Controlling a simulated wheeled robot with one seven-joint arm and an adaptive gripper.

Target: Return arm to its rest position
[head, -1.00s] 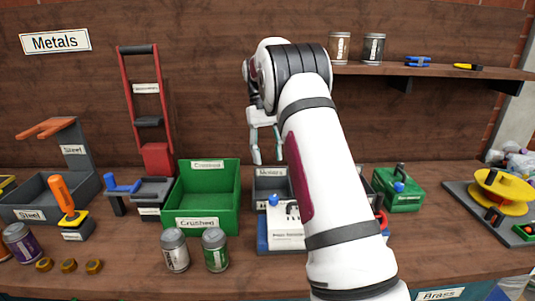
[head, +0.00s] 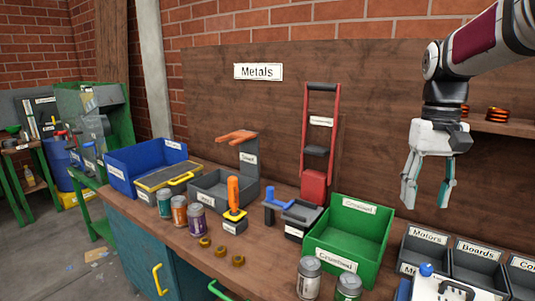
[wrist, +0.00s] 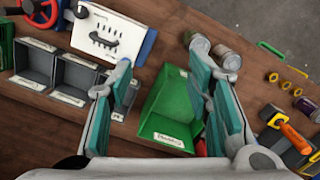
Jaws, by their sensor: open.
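My gripper (head: 428,190) hangs at the end of my white arm at the right of the head view, fingers pointing down. It is above the bench, over the area of the green "Crushed" bin and the "Motors" bin. In the wrist view my gripper (wrist: 165,85) shows its two teal-padded fingers spread wide with nothing between them but the view of the bench below. The green bin (wrist: 160,138) looks empty and lies below the fingers. It also shows in the head view (head: 375,205).
Grey Motors (head: 427,237) and Boards (head: 478,252) bins stand at the right. Two cans (head: 308,278) stand in front of the green bin. A red upright frame (head: 304,130), an orange-handled tool (head: 233,190) and a blue bin (head: 145,160) stand further left. A shelf (head: 500,125) is behind my arm.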

